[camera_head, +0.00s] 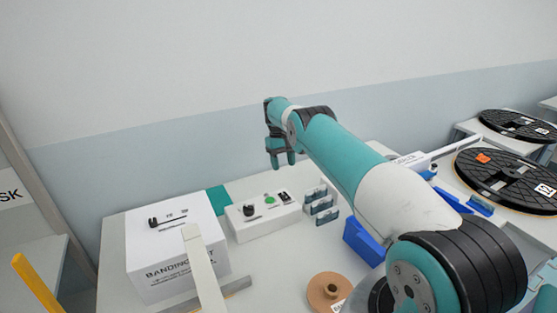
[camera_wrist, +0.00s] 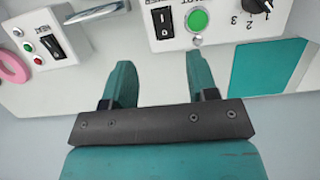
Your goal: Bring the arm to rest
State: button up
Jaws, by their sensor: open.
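My gripper (camera_head: 282,160) is held in the air above the back of the white table (camera_head: 255,262), with its fingers pointing down in the head view. In the wrist view my gripper (camera_wrist: 160,85) shows two teal fingers standing apart, with nothing between them. Past the fingertips there is a white control box with a green button (camera_wrist: 198,20), a black switch and a black knob. The fingers are apart from it in the picture. My arm stretches from the lower right of the head view and hides part of the table.
A blue bin (camera_head: 362,242) and a tan roll (camera_head: 328,290) lie nearer. Black reels (camera_head: 490,180) are at the right. A wall rises behind.

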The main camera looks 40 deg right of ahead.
jog(key=a+r+n+t+b, duration=0.1)
jog(key=a+r+n+b, duration=0.15)
jog(key=a+r, duration=0.9)
jog(key=s+a+r+n+t+b, duration=0.1)
jog(key=s+a+r+n, duration=0.1)
jog(key=s+a+r, duration=0.3)
jog(key=s+a+r+n+t+b, duration=0.1)
jog(key=s+a+r, duration=0.15)
jog(key=a, duration=0.45)
jog(key=s+a+n+y+b, duration=0.1)
jog(key=s+a, duration=0.3)
jog(key=s, duration=0.6)
jog(key=s+a+n+y, duration=0.1)
jog(key=s+a, duration=0.4)
jog(key=s, duration=0.6)
jog(key=s+a+f+n+y+b, duration=0.1)
jog(key=s+a, duration=0.3)
jog(key=s, duration=0.7)
jog(key=shift+a+n+y+b, duration=0.15)
jog(key=shift+n+y+b, duration=0.15)
jog(key=shift+n+b, duration=0.05)
